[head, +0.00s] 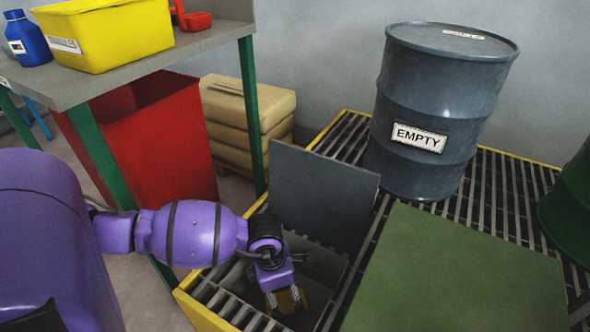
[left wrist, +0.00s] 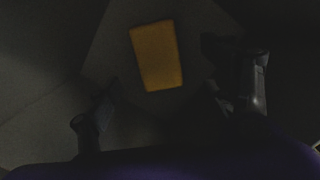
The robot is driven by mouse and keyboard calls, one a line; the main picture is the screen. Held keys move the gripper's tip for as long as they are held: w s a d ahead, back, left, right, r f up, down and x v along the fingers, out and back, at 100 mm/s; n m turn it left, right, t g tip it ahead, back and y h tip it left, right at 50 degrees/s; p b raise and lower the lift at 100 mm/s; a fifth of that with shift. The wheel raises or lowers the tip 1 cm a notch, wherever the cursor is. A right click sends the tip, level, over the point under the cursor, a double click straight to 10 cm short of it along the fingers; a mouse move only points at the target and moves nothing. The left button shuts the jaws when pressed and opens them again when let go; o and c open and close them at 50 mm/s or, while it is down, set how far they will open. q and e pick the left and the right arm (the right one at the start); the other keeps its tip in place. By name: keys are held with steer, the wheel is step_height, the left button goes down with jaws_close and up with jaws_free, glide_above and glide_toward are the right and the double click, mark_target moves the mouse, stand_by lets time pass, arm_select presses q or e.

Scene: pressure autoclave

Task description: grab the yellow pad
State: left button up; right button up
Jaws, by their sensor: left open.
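The yellow pad (left wrist: 157,55) shows in the left wrist view as a dark yellow, slightly tilted rectangle on a dim grey surface, ahead of the fingers. My left gripper (left wrist: 172,112) is open, with one finger at each side of that view, and the pad is apart from both fingers. In the head view my left gripper (head: 286,300) reaches down into a grey open bin (head: 323,262) set in the grated platform. I cannot clearly make out the pad in the head view. My right gripper is not in view.
A dark grey panel (head: 322,197) stands up behind the bin, and a green panel (head: 460,275) lies to its right. A grey drum (head: 440,105) marked EMPTY stands on the grating. A table (head: 215,42) with a yellow tub (head: 105,32) and a red bin (head: 150,140) are at the left.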

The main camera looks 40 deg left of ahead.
mark_target(286, 302)
arm_select(q)
step_height(286, 302, down, 3)
steer(key=shift+r+b, duration=0.1)
steer(key=shift+b, duration=0.5)
steer(key=f+b, duration=0.2)
steer(key=f, duration=0.1)
steer(key=f+b, duration=0.1)
steer(key=shift+w+f, duration=0.4)
steer(key=shift+r, duration=0.1)
steer(key=c, duration=1.1)
